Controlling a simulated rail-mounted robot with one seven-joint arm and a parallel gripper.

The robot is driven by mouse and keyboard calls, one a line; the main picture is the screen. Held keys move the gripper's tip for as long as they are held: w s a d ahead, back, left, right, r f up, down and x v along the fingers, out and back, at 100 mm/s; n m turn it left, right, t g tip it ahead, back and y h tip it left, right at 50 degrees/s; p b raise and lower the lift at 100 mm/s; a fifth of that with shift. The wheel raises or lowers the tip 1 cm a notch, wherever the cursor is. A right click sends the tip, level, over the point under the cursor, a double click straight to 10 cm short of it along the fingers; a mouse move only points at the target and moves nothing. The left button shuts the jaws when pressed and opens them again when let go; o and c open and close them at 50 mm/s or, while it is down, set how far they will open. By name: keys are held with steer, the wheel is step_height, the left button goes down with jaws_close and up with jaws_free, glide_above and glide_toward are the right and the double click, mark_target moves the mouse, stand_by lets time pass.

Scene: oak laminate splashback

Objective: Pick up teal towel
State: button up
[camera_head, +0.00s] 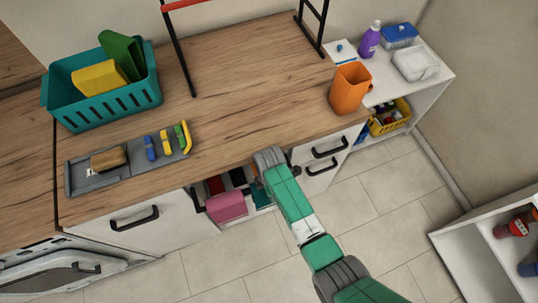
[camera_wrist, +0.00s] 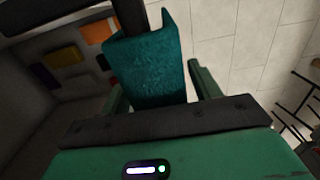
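The teal towel (camera_wrist: 155,68) fills the space ahead of my gripper (camera_wrist: 150,80) in the wrist view, with a dark bar beside its top. My gripper's two green fingers are spread, one to each side of the towel. A gap shows between the towel and the right finger; contact at the left finger is unclear. In the head view a small part of the teal towel (camera_head: 262,196) shows in the open space under the worktop, beside my arm. My fingertips are hidden there.
A pink item (camera_head: 228,206) is just left of the towel below the worktop (camera_head: 230,110). White drawers (camera_head: 318,165) with black handles are to the right. An orange jug (camera_head: 349,90) stands near the worktop's right end. The tiled floor (camera_head: 215,268) in front is clear.

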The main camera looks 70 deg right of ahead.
steer(key=c, duration=1.1)
steer(key=shift+c, duration=0.2)
